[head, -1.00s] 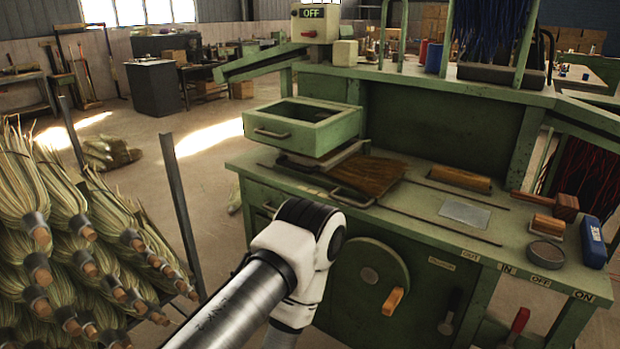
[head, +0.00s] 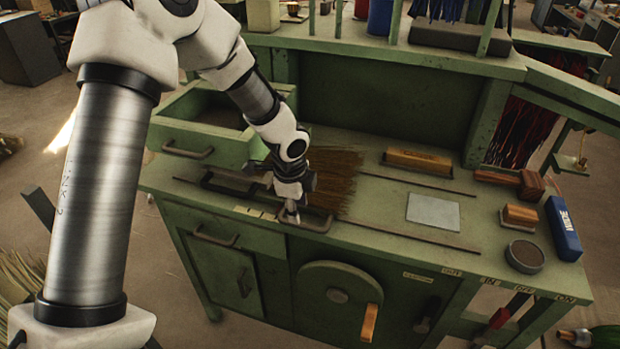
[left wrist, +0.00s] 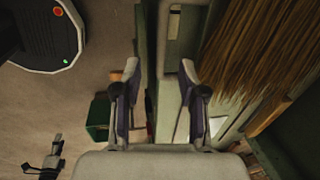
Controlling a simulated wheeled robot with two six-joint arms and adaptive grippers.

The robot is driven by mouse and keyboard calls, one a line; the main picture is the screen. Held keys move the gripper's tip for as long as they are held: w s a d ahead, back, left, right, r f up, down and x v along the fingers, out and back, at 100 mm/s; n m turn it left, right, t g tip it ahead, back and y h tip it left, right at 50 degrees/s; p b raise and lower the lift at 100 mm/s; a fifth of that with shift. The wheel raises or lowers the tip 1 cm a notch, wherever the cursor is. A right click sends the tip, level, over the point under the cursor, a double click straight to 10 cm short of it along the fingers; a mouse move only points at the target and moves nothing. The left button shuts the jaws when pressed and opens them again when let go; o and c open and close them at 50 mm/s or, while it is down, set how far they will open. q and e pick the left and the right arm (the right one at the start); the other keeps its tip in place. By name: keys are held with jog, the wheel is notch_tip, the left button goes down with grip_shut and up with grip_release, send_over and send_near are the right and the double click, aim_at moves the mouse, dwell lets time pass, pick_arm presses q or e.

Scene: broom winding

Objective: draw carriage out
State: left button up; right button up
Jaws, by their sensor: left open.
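The fibres also fill the upper right of the left wrist view (left wrist: 255,50).
An open green drawer (head: 195,155) stands at the left, above the bench top. A crank wheel (head: 335,300) is on the bench front. A wooden block (head: 418,162), metal plate (head: 433,211), mallet (head: 515,182), round tin (head: 524,256) and blue box (head: 562,228) lie to the right.

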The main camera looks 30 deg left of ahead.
aim_at(301, 224)
pick_arm(q)
jog(key=f, duration=0.2)
jog(key=shift+w+d+f, duration=0.2)
jog(key=shift+w+f, duration=0.1)
jog(key=shift+f, duration=0.1)
jog(key=f, duration=0.2)
jog(key=w+f, duration=0.1)
jog(key=shift+a, duration=0.3)
jog(key=shift+a+f, duration=0.15)
jog(key=shift+f, duration=0.2)
jog(key=shift+s+r, duration=0.1)
jog(key=shift+d+r, duration=0.1)
jog(key=shift+d, duration=0.1)
jog(key=shift+c, duration=0.9)
grip_shut()
